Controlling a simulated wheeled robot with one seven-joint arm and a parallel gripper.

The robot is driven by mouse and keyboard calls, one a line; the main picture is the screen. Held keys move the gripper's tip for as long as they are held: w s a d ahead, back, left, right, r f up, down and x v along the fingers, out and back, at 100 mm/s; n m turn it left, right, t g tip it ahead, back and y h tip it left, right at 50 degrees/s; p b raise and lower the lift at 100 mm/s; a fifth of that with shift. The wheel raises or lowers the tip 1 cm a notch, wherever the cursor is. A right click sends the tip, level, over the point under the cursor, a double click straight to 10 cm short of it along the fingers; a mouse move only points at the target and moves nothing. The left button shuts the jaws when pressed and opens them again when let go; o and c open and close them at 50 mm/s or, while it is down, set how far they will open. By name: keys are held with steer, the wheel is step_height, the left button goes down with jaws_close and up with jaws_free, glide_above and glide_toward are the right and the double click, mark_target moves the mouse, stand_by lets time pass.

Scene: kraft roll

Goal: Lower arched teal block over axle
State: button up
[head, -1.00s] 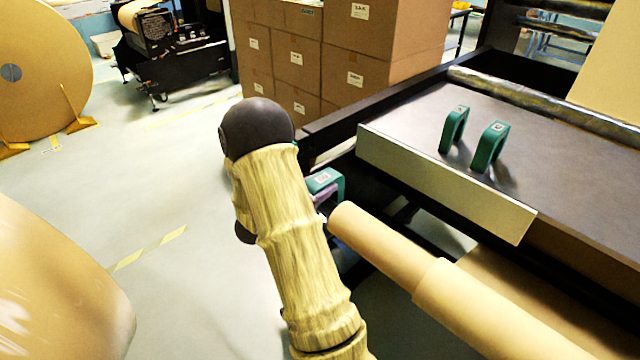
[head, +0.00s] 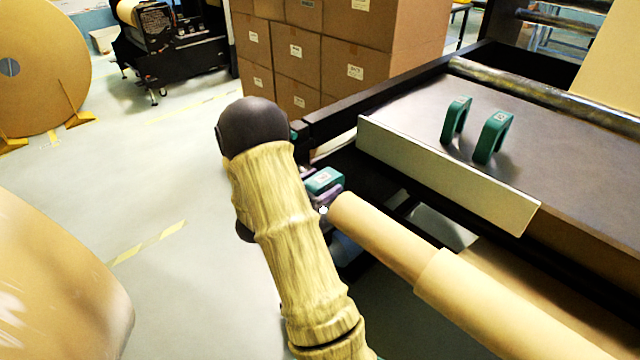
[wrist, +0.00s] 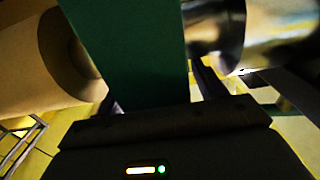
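The arched teal block (head: 323,181) is at the near end of the brown kraft roll core, just right of my arm. It fills the upper middle of the wrist view (wrist: 135,50), upright between my fingers. My gripper (wrist: 157,88) is shut on it. In the wrist view a shiny metal shaft (wrist: 212,25), apparently the axle, shows right of the block, and the core (wrist: 40,60) is left of it. The block's lower legs and any contact with the axle are hidden. In the head view my arm hides most of my gripper.
Two more arched teal blocks (head: 456,121) (head: 493,137) stand on the grey machine table (head: 580,160). Its pale front panel (head: 440,177) and dark frame lie close behind the held block. Stacked cartons (head: 355,65) stand behind.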

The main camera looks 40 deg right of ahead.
steer(key=shift+a, duration=0.1)
steer(key=s+a, duration=0.1)
steer(key=a, duration=1.6)
steer(key=shift+s, duration=0.2)
steer(key=shift+a, duration=0.1)
